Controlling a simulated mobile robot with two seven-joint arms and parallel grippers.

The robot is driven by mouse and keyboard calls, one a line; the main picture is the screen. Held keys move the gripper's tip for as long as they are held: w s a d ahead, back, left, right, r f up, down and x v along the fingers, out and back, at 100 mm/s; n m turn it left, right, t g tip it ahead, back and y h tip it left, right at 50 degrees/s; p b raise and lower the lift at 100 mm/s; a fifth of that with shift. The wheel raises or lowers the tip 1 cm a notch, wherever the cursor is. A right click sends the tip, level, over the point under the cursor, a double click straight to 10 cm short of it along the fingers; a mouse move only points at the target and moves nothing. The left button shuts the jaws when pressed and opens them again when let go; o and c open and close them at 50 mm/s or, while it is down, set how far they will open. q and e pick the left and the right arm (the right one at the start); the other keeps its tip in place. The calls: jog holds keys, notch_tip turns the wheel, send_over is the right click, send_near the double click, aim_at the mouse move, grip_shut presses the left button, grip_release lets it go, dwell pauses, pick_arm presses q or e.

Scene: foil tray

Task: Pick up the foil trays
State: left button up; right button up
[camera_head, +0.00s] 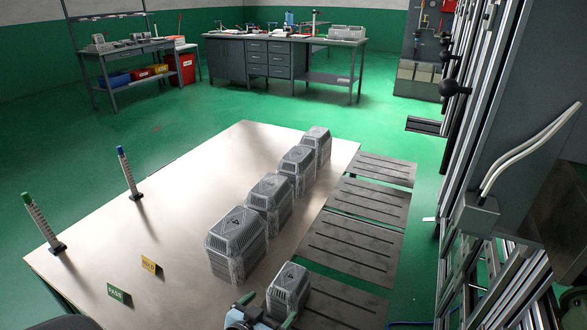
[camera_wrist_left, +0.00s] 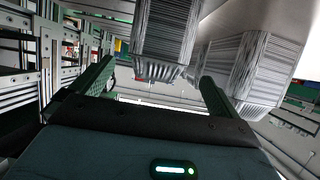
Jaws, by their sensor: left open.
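Several grey ribbed foil tray stacks stand in a row on the pale table. The nearest large stack (camera_head: 237,245) is followed by further stacks (camera_head: 269,203), (camera_head: 297,169) and (camera_head: 316,148) toward the back. A smaller foil tray stack (camera_head: 290,288) stands apart at the front, on the slatted panels' side. My left gripper (camera_head: 266,311) is just in front of this smaller stack, with its green fingers spread. In the left wrist view the open fingers (camera_wrist_left: 155,90) have a ribbed stack (camera_wrist_left: 166,38) ahead between them, and another stack (camera_wrist_left: 246,66) to the right. My right gripper is not in view.
The pale table (camera_head: 160,215) is bare on its left half except for two upright marker posts (camera_head: 129,173), (camera_head: 43,222) and small green (camera_head: 118,293) and yellow (camera_head: 150,264) signs. Dark slatted panels (camera_head: 352,247) run along its right. A metal frame (camera_head: 485,215) stands close at the right.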

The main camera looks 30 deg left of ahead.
aim_at(279, 293)
pick_arm(q)
jog(key=shift+w+a+r, duration=0.1)
jog(key=shift+w+r, duration=0.05)
jog(key=shift+w, duration=0.45)
jog(key=shift+w+a+r, duration=0.1)
jog(key=shift+w+r, duration=0.05)
jog(key=shift+w, duration=0.4)
jog(key=shift+b+x, duration=0.35)
jog(key=shift+x, duration=0.9)
jog(key=shift+w+f, duration=0.15)
jog(key=shift+w, duration=0.35)
jog(key=x, duration=0.3)
jog(key=shift+w+d+f+b, duration=0.1)
jog(key=shift+w+d+b, duration=0.1)
jog(key=shift+b, duration=0.15)
jog(key=shift+w+f, duration=0.1)
jog(key=shift+w, duration=0.35)
jog(key=shift+c, duration=0.4)
jog(key=c, duration=0.9)
jog(key=shift+o, duration=0.2)
jog(key=shift+r, duration=0.2)
jog(key=r+p, duration=0.1)
jog(key=r, duration=0.4)
jog(key=r+p, duration=0.1)
jog(key=r, duration=0.4)
jog(key=shift+s, duration=0.2)
